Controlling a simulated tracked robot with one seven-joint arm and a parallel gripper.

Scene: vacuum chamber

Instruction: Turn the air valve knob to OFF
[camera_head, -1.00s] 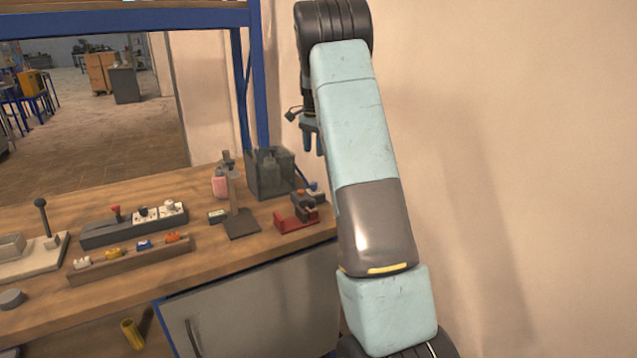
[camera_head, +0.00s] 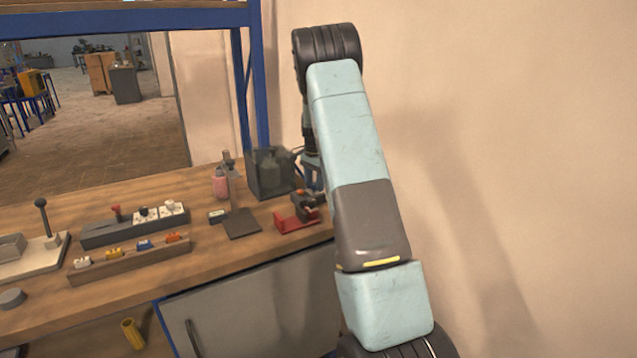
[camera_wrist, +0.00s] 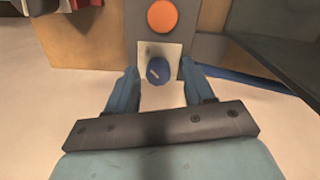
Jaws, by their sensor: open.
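The blue round knob (camera_wrist: 157,71), with a pale pointer mark on it, sits on a cream plate (camera_wrist: 145,49) in the wrist view. I take it to be the air valve knob; its label is not readable. My gripper (camera_wrist: 159,67) is open, with one blue finger on each side of the knob and a gap on both sides. In the head view my gripper (camera_head: 313,176) points down at the bench's right end, beside the clear dark box. The knob cannot be made out there.
An orange round button (camera_wrist: 162,16) is beyond the knob. The clear dark box (camera_head: 270,176) stands close by my gripper, and a red clamp-like device (camera_head: 296,221) is in front. A black stand (camera_head: 241,224) and a switch strip (camera_head: 135,226) are farther left on the bench.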

